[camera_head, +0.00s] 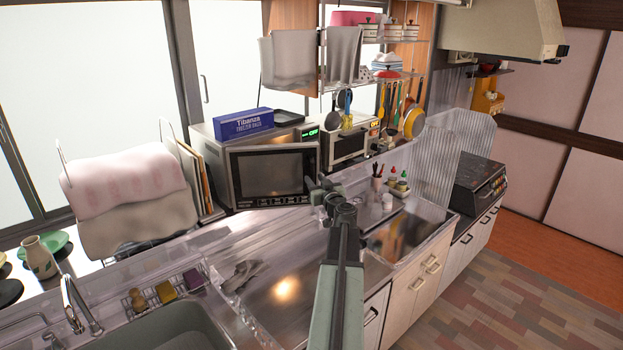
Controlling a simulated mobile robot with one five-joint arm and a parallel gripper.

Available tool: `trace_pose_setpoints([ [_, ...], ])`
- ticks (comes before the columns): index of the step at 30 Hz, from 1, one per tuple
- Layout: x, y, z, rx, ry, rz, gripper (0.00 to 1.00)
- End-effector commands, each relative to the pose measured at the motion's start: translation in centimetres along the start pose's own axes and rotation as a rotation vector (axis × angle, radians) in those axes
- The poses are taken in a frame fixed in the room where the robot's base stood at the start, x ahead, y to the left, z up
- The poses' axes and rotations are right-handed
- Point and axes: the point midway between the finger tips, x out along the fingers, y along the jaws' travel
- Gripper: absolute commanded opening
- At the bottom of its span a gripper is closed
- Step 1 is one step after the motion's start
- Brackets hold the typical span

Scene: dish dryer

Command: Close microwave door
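The microwave (209,137) stands on the back of the counter, with a blue box on top. Its dark-windowed door (270,174) looks partly open, with its right edge standing out from the body. A strip with green digits shows behind and above the door's upper right corner. My gripper (321,184) is at the door's right edge, low down, at the end of my grey-green arm. I cannot tell whether it touches the door. The fingers are small and dark, and their opening is unclear.
A toaster oven (347,146) stands right of the microwave, below a hanging rack with utensils. Small bottles (393,178) and a clear splash guard (435,165) are farther right. A towel rack (128,190) is at left, the sink (165,325) in front. The steel counter before the microwave is mostly clear.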

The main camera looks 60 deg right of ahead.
Motion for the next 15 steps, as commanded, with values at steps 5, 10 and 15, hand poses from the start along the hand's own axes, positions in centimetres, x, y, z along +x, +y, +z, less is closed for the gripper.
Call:
trace_pose_setpoints([
  [5,3.1,0.0,0.0,-0.001,0.0,-0.002,0.35],
  [10,3.3,0.0,0.0,-0.001,0.0,-0.001,0.35],
  [15,3.2,0.0,0.0,-0.001,0.0,-0.001,0.13],
])
